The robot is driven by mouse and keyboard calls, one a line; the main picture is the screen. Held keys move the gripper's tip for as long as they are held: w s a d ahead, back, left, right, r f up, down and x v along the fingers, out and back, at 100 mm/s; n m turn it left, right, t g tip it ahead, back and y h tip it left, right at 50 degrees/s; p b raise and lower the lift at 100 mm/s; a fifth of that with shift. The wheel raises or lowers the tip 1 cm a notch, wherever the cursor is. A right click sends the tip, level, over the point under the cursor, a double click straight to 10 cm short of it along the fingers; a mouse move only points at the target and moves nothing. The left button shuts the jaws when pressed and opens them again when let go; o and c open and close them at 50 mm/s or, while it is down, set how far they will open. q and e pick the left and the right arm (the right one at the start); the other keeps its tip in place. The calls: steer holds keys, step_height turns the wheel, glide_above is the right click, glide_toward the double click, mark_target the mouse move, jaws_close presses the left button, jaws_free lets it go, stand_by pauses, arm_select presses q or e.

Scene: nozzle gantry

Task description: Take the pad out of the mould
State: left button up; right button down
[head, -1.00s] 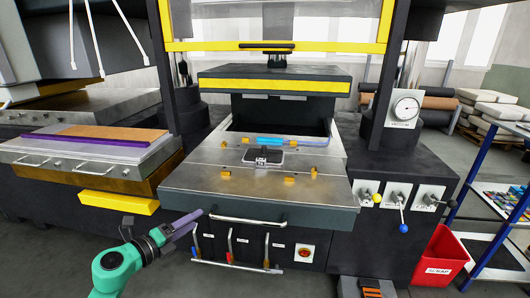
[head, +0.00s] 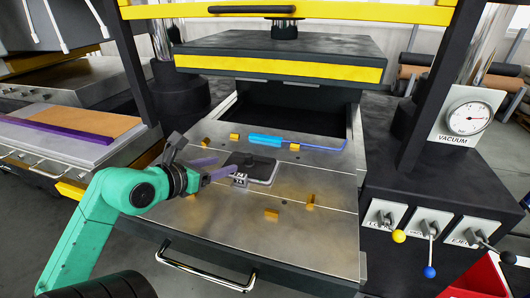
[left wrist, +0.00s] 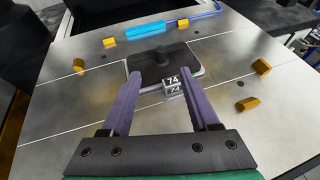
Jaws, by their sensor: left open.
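The dark pad (head: 262,167) with a raised knob lies in a pale-edged recess in the metal mould plate (head: 300,228). The left wrist view shows the pad (left wrist: 178,66) ahead of the fingers. A small block marked 74 (left wrist: 174,86) sits at the pad's near edge; it shows small in the head view (head: 240,181). My left gripper (head: 228,164) is open, with its purple fingers pointing at the pad from the left. In the left wrist view nothing is held between the fingers (left wrist: 165,76). I cannot tell whether a fingertip touches the pad. My right gripper is not in view.
A blue-handled tool (head: 268,140) with a blue line lies behind the pad. Several brass blocks (head: 272,214) stand on the plate. The black and yellow press head (head: 280,68) hangs above the back. Levers (head: 398,236) and a vacuum gauge (head: 467,118) stand at right.

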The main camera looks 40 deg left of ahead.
mark_target(247, 156)
arm_select(q)
steer(key=shift+w, duration=0.55)
steer(key=p+x, duration=0.2)
steer(key=x, duration=0.1)
steer(key=shift+w+f+p, duration=0.1)
steer(key=shift+w+p, duration=0.2)
steer(key=p+x, duration=0.2)
steer(key=x, duration=0.5)
steer(key=shift+w+f, duration=0.15)
steer(key=shift+w, duration=0.1)
steer(key=shift+w+f, duration=0.15)
steer(key=shift+f, duration=0.15)
steer(key=shift+c, duration=0.3)
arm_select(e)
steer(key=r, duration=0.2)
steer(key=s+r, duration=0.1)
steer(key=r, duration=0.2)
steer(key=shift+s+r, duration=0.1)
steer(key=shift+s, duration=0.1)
arm_select(q)
jaws_close()
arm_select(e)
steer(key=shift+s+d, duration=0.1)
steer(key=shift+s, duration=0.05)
